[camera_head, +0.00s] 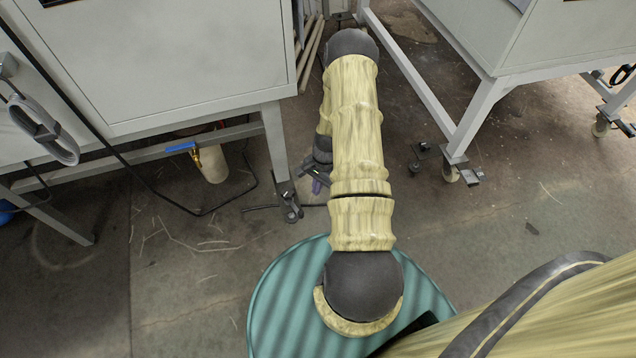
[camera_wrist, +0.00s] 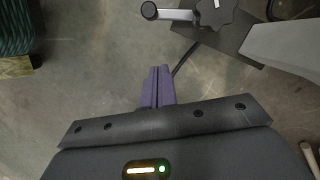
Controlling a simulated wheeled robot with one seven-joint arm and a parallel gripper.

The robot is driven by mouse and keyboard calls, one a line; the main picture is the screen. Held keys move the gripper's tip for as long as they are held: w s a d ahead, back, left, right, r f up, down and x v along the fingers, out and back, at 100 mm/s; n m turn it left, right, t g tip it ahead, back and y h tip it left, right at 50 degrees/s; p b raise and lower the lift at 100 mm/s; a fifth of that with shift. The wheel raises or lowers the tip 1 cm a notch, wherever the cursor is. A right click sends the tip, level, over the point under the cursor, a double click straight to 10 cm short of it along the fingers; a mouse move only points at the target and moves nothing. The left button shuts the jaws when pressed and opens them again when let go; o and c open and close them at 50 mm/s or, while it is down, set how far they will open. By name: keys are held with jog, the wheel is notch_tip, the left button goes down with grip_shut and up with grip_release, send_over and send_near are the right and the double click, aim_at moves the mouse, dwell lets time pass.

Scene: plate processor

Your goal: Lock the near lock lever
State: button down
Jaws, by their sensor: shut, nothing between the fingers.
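My gripper (camera_wrist: 158,80) shows in the wrist view with its purple fingers shut together and nothing between them. In the head view, my gripper (camera_head: 317,186) is a small purple tip low beside the cabinet leg, partly hidden by my arm. A dark caster fitting (camera_head: 288,203) sits at the foot of that leg, just left of the gripper; I take it to carry the near lock lever. In the wrist view, a black knob (camera_wrist: 215,13) and a pale bar with a black round end (camera_wrist: 150,11) lie beyond the fingertips, apart from them. The lever's position cannot be told.
The grey cabinet (camera_head: 180,60) stands at left, with a blue-handled valve (camera_head: 182,148) beneath it. A black cable (camera_head: 190,208) lies on the floor. Another cabinet on casters (camera_head: 560,35) stands at right. Open floor (camera_head: 510,220) lies between my arm and the right side.

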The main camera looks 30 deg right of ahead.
aim_at(294, 206)
jog(key=s+a+f+b, duration=0.1)
jog(key=a+f+b, duration=0.2)
jog(key=a, duration=0.1)
jog(key=shift+s+a+f, duration=0.25)
jog(key=shift+a+f, duration=0.15)
jog(key=shift+a, duration=0.1)
jog(key=shift+s+m, duration=0.15)
jog(key=shift+m, duration=0.15)
